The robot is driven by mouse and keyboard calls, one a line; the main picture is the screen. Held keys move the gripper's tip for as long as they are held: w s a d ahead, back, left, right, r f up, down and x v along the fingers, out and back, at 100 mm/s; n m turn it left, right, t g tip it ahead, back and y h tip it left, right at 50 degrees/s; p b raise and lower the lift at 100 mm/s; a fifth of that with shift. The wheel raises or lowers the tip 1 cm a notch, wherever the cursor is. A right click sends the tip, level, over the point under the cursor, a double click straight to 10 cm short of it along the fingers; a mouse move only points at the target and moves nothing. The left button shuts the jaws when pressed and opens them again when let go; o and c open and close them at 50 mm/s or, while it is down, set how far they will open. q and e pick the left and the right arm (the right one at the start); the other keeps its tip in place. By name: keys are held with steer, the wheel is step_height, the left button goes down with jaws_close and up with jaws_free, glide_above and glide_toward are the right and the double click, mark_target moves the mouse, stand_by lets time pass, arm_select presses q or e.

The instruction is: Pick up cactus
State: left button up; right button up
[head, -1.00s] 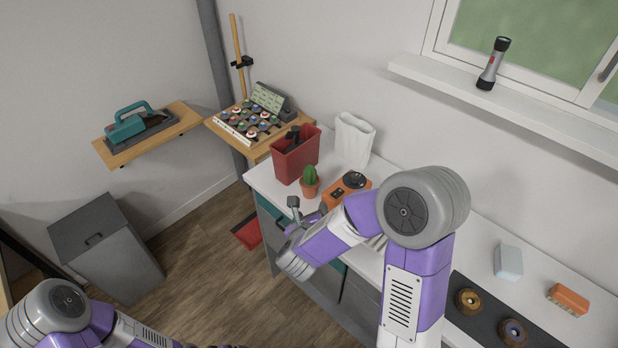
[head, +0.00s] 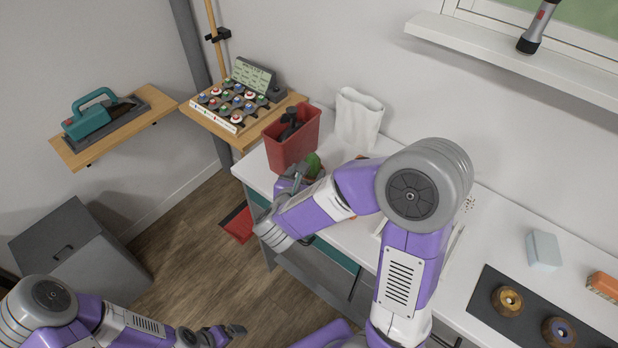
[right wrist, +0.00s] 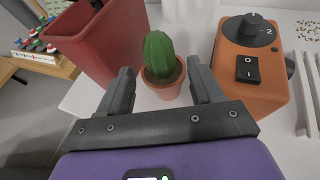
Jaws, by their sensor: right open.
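The cactus (right wrist: 159,56) is a small green plant in a terracotta pot (right wrist: 163,84) on the white counter. In the right wrist view it stands upright just ahead of my right gripper (right wrist: 163,88), which is open, one finger toward each side of the pot. In the head view the cactus (head: 313,163) is mostly hidden behind my right gripper (head: 296,178). My left gripper (head: 222,334) is low at the bottom of the head view, over the floor; its jaw opening is unclear.
A red bin (right wrist: 97,41) stands close left of the cactus. An orange device with a black knob and switch (right wrist: 249,68) stands close right. A white bag (head: 358,119) is behind. Free counter (right wrist: 82,98) shows at the front left edge.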

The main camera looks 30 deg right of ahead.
mark_target(314, 159)
steer(key=x, duration=0.7)
steer(key=shift+w+d+r, duration=0.1)
steer(key=shift+w+d, duration=0.2)
steer(key=c, duration=1.1)
steer(key=shift+r, duration=0.1)
jaws_close()
steer(key=shift+r, duration=0.1)
